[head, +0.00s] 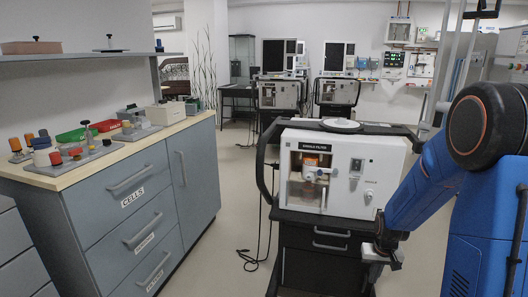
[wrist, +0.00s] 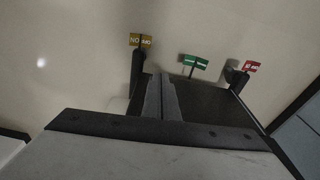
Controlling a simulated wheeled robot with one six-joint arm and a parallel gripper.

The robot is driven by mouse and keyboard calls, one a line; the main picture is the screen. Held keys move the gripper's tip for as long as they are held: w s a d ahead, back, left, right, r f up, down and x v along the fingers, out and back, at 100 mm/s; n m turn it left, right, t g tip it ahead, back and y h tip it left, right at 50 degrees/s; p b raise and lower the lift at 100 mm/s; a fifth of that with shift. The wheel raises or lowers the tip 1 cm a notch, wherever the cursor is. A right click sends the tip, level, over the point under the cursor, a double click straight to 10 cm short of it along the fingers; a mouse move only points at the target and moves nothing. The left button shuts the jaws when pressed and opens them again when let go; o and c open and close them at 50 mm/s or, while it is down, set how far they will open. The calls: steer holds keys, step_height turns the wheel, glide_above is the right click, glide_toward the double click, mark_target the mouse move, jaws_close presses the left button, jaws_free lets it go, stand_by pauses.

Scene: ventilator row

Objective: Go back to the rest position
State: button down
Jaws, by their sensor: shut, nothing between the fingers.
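My gripper (head: 383,258) hangs at the lower right in the head view, at the end of my blue arm. It is beside the front right edge of the black cart (head: 320,227), below the white ventilator unit; I cannot tell whether it touches the cart. In the wrist view, the two dark fingers (wrist: 161,97) are together in the middle, with nothing seen between them.
The white ventilator unit (head: 338,168) stands on the cart. A grey drawer cabinet (head: 130,195) with coloured parts is at left. The wrist view shows yellow (wrist: 141,40), green (wrist: 195,62) and red (wrist: 250,66) tags. Open floor (head: 222,225) lies between cabinet and cart.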

steer(key=s+a+r+n+t, duration=0.1)
steer(key=s+a+r, duration=0.2)
steer(key=s+r, duration=0.45)
steer(key=s+a+r, duration=0.3)
steer(key=s+r, duration=0.1)
steer(key=r, duration=0.6)
steer(key=s+a+r+t, duration=0.1)
steer(key=s+r, duration=0.3)
steer(key=s, duration=0.4)
steer(key=s+a+r+n+t, duration=0.1)
steer(key=s+a+r, duration=0.2)
steer(key=s, duration=0.5)
steer(key=shift+v, duration=0.75)
steer(key=shift+s+a, duration=0.1)
